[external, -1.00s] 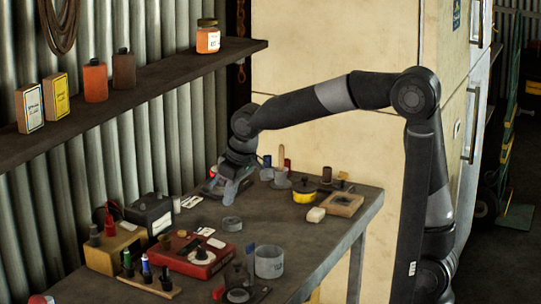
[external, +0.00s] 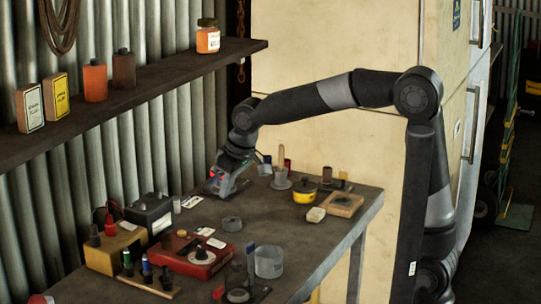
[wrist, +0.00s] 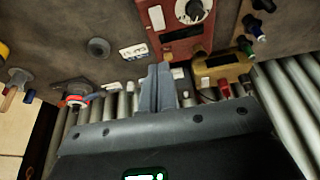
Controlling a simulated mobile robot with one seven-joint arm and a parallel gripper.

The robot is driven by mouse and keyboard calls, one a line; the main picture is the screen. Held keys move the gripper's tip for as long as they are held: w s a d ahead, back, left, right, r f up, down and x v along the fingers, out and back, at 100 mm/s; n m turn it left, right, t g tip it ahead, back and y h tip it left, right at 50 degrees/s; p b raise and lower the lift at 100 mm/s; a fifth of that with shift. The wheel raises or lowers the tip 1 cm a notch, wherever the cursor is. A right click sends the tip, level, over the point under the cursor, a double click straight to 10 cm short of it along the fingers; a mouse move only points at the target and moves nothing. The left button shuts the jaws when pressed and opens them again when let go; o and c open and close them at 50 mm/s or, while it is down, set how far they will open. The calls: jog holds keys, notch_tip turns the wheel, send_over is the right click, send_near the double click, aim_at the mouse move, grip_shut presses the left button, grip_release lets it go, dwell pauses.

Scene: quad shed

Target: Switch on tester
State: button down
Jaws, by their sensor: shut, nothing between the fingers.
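A red box with a round dial and white labels (external: 190,255) lies on the workbench, front left. Its red face and dial also show at the top of the wrist view (wrist: 180,28). A yellow-tan box with dark knobs and a red lead (external: 115,248) stands left of it, and it shows in the wrist view (wrist: 222,65). I cannot tell for certain which is the tester. My gripper (external: 212,190) is above the back of the bench near the wall, behind the red box and apart from it. Its fingers (wrist: 157,82) are together and empty.
A dark box (external: 150,214) stands behind the yellow-tan box. A grey ring (external: 232,224), a clear cup (external: 268,262) and a yellow tin (external: 304,193) stand on the bench. A shelf (external: 130,100) runs along the corrugated wall above. The bench middle is fairly open.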

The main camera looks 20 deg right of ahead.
aim_at(213, 241)
jog(key=x, duration=1.3)
jog(key=shift+s+d+f, duration=0.15)
jog(key=shift+s+f, duration=0.05)
jog(key=shift+f, duration=0.35)
jog(key=shift+w+f+g+h, duration=0.1)
jog(key=shift+f+g+h, duration=0.15)
jog(key=shift+g+h, duration=0.05)
jog(key=shift+s+d, duration=0.55)
jog(key=shift+s, duration=0.1)
jog(key=v, duration=1.4)
